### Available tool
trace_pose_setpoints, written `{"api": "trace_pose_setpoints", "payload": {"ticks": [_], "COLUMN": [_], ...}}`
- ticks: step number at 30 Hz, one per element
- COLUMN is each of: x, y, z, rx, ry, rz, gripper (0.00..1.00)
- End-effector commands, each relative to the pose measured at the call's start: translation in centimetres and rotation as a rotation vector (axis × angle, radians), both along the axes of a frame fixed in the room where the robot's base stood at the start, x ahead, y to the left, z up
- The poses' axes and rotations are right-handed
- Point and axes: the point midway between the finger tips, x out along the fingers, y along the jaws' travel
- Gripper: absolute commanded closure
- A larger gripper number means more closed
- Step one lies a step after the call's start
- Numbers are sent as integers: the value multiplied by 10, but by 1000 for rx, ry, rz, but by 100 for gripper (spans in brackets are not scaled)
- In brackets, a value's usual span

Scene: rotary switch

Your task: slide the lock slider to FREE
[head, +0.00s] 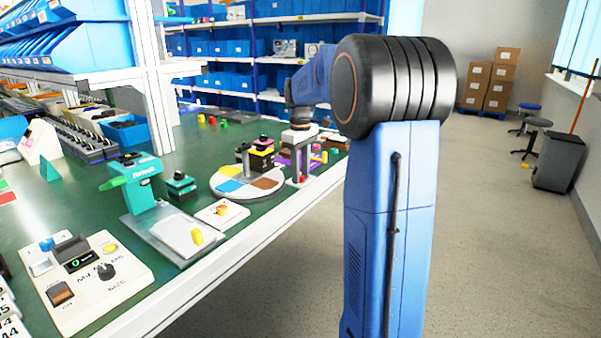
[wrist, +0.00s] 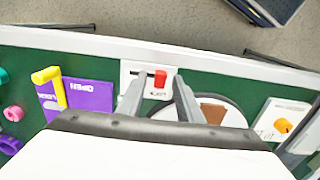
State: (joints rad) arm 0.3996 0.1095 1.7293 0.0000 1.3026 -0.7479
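The lock slider is a small red block (wrist: 160,78) on a white plate (wrist: 131,69) at the bench edge, near the top middle of the wrist view. Small lettering lies below the block, too blurred to read surely. My gripper (wrist: 159,90) is open, with one grey finger on each side of the red block in that picture. I cannot tell whether either finger touches it. In the head view my gripper (head: 302,160) points down near the bench edge, and the red block (head: 302,178) shows low by the fingers.
A round disc with coloured sectors (head: 227,186) stands close left of my gripper. A white plate with an orange knob (head: 221,211) lies nearer. A purple panel (wrist: 90,97) with a yellow handle (wrist: 46,75) is on the other side. Open floor lies beyond the bench edge.

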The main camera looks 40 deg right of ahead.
Motion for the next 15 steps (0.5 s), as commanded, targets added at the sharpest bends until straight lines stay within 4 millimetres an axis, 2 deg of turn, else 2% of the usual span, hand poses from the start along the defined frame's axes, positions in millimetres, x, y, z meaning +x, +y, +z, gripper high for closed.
{"api": "trace_pose_setpoints", "payload": {"ticks": [4,8,15], "x": [0,0,1], "y": [0,0,-4], "z": [0,0,0], "rx": [0,0,0], "ry": [0,0,0], "rz": [0,0,-1], "gripper": [70,100,100]}}
